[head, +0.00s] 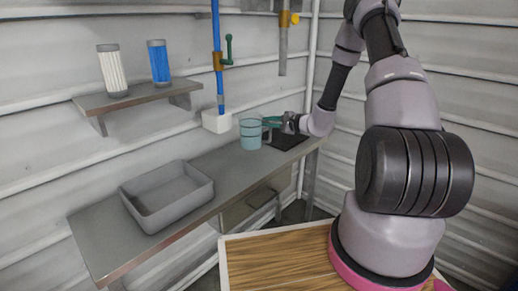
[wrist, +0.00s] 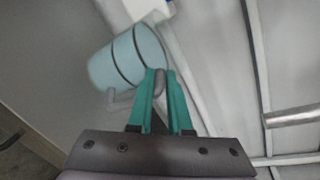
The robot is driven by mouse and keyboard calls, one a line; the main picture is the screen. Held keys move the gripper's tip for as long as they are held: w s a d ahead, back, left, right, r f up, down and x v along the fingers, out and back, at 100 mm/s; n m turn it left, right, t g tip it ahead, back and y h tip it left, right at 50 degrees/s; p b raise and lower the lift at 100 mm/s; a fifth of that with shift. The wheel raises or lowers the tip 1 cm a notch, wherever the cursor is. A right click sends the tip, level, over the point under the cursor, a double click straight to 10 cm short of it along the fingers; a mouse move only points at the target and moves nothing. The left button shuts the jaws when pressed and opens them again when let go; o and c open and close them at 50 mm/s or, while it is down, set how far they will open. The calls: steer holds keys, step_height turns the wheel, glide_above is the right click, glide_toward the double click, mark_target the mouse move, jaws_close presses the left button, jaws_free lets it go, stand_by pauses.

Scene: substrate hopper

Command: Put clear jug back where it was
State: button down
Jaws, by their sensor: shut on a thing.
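The clear jug (head: 250,134) is pale blue with dark bands and stands upright at the right part of the grey counter (head: 222,177), below the blue pipe. I cannot tell whether its base touches the counter. My gripper (head: 272,122) reaches it from the right, with green fingers at the jug's handle side. In the wrist view the jug (wrist: 130,55) lies ahead and left of the fingers. The green fingers (wrist: 160,82) are shut on its grey handle.
A grey tray (head: 167,195) sits on the counter's left part. Bare counter lies between tray and jug. A blue pipe with a green-handled valve (head: 228,50) ends in a white block (head: 216,122) beside the jug. A wall shelf (head: 138,97) holds a white and a blue cylinder.

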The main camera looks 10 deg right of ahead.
step_height(320, 180, down, 7)
stand_by(0.4)
steer(key=c, duration=0.8)
jaws_free()
steer(key=shift+f, duration=0.1)
steer(key=shift+c, duration=0.2)
